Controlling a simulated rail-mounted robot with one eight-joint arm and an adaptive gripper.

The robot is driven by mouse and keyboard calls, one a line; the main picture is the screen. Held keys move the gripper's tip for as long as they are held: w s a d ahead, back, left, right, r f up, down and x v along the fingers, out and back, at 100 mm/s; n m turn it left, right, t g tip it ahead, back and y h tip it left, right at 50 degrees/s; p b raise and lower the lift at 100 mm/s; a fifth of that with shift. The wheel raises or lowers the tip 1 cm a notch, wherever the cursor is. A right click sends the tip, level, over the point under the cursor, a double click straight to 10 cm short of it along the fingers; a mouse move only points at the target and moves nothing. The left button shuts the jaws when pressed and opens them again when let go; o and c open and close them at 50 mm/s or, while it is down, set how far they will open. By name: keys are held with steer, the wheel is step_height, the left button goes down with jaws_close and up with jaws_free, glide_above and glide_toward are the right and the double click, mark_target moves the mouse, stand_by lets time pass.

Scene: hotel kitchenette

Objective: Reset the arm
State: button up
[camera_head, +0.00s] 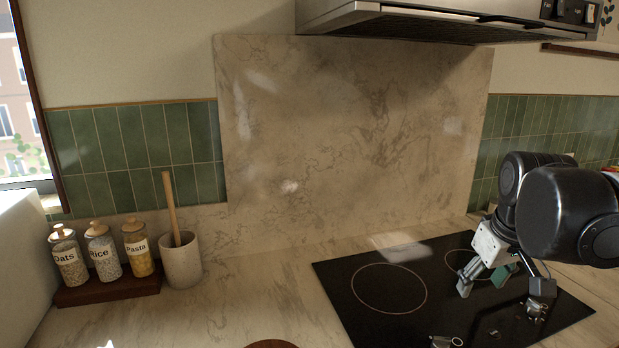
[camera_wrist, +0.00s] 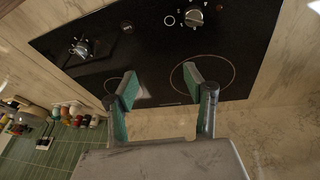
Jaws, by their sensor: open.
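My gripper (camera_head: 485,279) hangs from my black arm at the right of the head view, above the right part of the black cooktop (camera_head: 340,283). In the wrist view, the two green-padded fingers of my gripper (camera_wrist: 161,88) are spread apart with nothing between them. The cooktop (camera_wrist: 255,30) also shows in the wrist view, beyond the fingertips. I cannot tell the exact height of the fingers above the glass.
Jars of oats (camera_head: 69,264), rice (camera_head: 104,254) and pasta (camera_head: 138,252) stand on a dark wooden tray (camera_head: 108,291) at the left, beside a utensil crock (camera_head: 181,265). A range hood (camera_head: 420,22) overhangs the cooktop. The counter between crock and cooktop is mostly clear.

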steer(key=s+a+f+m+t+y, duration=0.1)
steer(key=s+a+f+t, duration=0.2)
steer(key=s+a+f, duration=0.3)
steer(key=s+a, duration=0.4)
steer(key=a, duration=0.2)
steer(key=shift+s+m+t, duration=0.2)
steer(key=shift+m+t, duration=0.1)
steer(key=shift+d, duration=0.1)
stand_by(0.3)
